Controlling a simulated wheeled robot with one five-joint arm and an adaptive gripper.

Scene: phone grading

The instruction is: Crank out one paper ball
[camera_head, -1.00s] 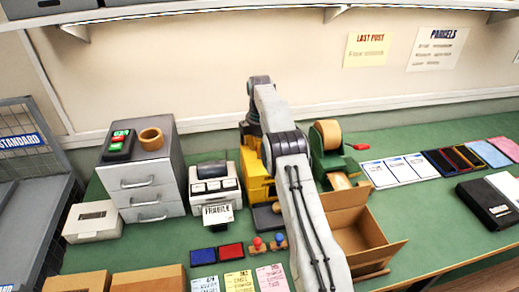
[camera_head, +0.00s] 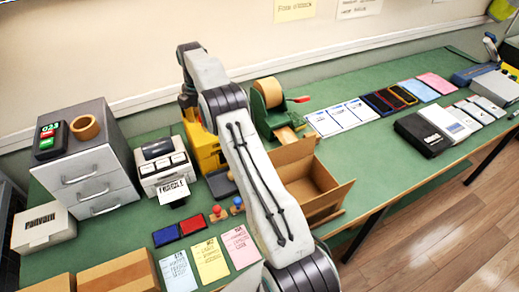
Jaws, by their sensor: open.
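A green paper machine (camera_head: 262,119) with a large brown roll (camera_head: 268,91) stands on the green bench, right of my arm. Its crank has a red handle (camera_head: 300,99) sticking out to the right. A tan strip of paper or a chute (camera_head: 287,135) shows at its front. An open cardboard box (camera_head: 335,196) sits in front of it. No paper ball can be made out. My arm crosses the middle of the view, left of the machine. My gripper is not visible; the far end of the arm is hidden behind its own links.
A yellow device (camera_head: 207,148) stands behind my arm. A label printer (camera_head: 162,168) and grey drawers (camera_head: 90,165) are at left. Stamps (camera_head: 219,214), ink pads (camera_head: 180,231) and coloured forms (camera_head: 210,259) lie in front.

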